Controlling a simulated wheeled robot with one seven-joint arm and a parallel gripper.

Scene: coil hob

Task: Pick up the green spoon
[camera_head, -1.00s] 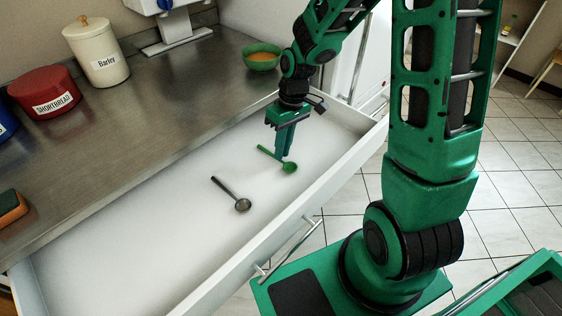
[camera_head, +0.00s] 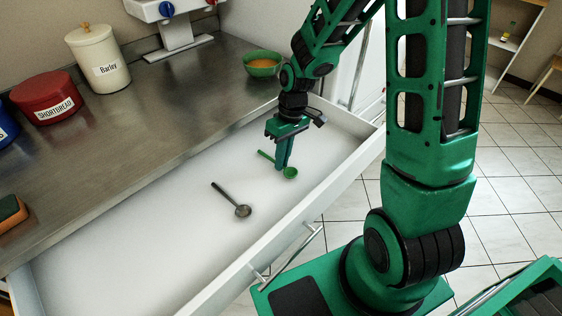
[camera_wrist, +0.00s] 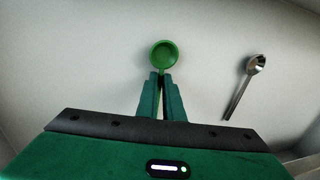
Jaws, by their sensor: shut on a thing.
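The green spoon (camera_head: 290,173) is at the far right part of the open white drawer (camera_head: 130,240), its bowl toward the drawer's front wall. My gripper (camera_head: 281,167) points down over the spoon and is shut on its handle. In the wrist view the spoon's round bowl (camera_wrist: 164,54) shows just beyond the fingertips of my gripper (camera_wrist: 160,78), and most of the handle is hidden between the fingers. I cannot tell whether the spoon touches the drawer floor.
A grey metal spoon (camera_head: 242,211) lies in the drawer to the left; it also shows in the wrist view (camera_wrist: 255,64). The drawer's front wall (camera_head: 290,215) stands close by. A green bowl (camera_head: 262,68) and a Barley canister (camera_head: 99,60) stand on the worktop.

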